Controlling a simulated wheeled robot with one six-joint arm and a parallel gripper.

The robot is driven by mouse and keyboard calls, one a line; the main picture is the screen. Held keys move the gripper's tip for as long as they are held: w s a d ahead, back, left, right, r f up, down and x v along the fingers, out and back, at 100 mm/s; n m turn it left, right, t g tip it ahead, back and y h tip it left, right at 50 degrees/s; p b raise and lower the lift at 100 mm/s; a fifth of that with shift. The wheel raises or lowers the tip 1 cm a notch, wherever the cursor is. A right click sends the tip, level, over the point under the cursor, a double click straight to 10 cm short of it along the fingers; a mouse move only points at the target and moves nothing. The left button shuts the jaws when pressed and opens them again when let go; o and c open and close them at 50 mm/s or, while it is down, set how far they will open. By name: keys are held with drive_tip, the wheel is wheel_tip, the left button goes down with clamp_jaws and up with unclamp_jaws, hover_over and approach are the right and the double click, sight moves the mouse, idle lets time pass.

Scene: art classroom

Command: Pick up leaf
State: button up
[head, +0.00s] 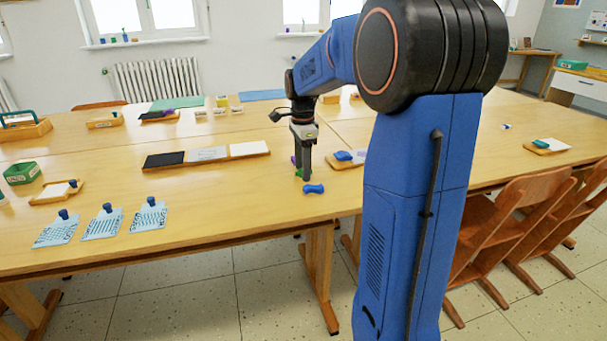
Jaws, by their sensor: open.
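My gripper (304,175) points straight down, low over the front part of the long wooden table, near the middle of the view. Its jaws are open, though the gap between them is hard to see from here. A small green piece (298,173), perhaps the leaf, shows at the left side of the fingers, partly hidden by them. I cannot tell whether the fingers touch it. A purple piece (293,160) peeks out just behind the fingers. A blue piece (314,188) lies on the table just in front of them.
A tray with black, grey and white fields (207,156) lies to the left. Three light-blue cards (103,224) with dark-blue knobs lie near the front edge. A green box (22,173) stands far left. Wooden chairs (515,215) stand at right. My arm hides part of the table.

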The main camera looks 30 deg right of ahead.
drive_tip(key=shift+c, duration=0.4)
drive_tip(key=c, duration=1)
drive_tip(key=shift+c, duration=0.2)
